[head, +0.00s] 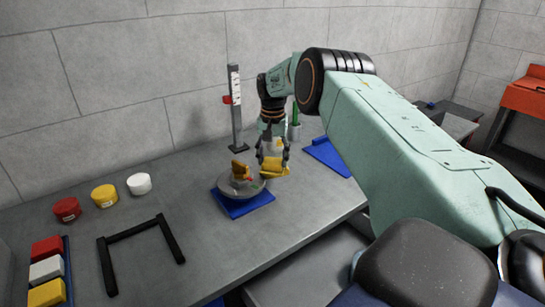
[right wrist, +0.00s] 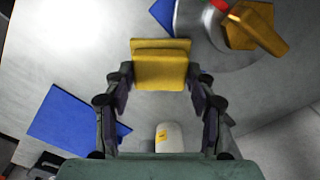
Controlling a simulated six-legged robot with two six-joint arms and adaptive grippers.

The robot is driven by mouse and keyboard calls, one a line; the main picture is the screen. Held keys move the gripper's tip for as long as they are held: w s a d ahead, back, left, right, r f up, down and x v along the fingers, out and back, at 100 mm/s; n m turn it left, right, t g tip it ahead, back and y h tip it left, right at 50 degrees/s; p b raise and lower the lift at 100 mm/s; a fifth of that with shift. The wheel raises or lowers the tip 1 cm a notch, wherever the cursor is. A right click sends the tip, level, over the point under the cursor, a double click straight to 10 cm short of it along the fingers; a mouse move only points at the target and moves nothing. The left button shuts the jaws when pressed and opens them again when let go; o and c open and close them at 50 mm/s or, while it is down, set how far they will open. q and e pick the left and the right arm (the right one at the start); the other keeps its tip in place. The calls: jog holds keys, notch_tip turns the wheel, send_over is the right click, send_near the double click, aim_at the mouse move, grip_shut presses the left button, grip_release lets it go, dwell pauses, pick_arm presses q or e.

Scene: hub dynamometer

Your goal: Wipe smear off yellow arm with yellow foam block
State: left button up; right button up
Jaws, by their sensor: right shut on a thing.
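The yellow foam block (head: 275,168) is held in my right gripper (head: 272,155), just right of the hub. In the right wrist view the block (right wrist: 160,65) sits between the fingertips of my right gripper (right wrist: 160,82). The yellow arm (head: 240,172) stands on a round grey hub disc (head: 228,187). In the right wrist view the yellow arm (right wrist: 255,27) is at upper right, with a clear gap between it and the block. I cannot make out a smear on its visible faces. My left gripper is out of view.
The hub disc rests on a blue base (head: 245,207). A scale post (head: 236,110) stands behind it. A blue mat (head: 328,157) lies to the right. Red, yellow and white round tubs (head: 103,195) and a black frame (head: 140,250) are at left.

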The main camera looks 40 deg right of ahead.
jog(key=shift+d, duration=0.1)
jog(key=shift+s+d, duration=0.15)
jog(key=shift+d, duration=0.35)
jog(key=shift+s+d, duration=0.3)
jog(key=shift+d, duration=0.5)
jog(key=shift+s+d+b, duration=0.25)
jog(key=shift+d+b, duration=0.1)
jog(key=shift+d, duration=0.35)
jog(key=shift+w+a+r+p, duration=0.2)
jog(key=shift+a+p, duration=0.35)
jog(key=shift+p, duration=0.2)
jog(key=shift+w+a+f+p, duration=0.1)
jog(key=shift+w+a+p, duration=0.2)
jog(key=shift+a, duration=0.5)
jog(key=shift+w+a+f+p, duration=0.15)
jog(key=shift+w+a, duration=0.1)
jog(key=shift+a, duration=0.55)
jog(key=shift+r, duration=0.1)
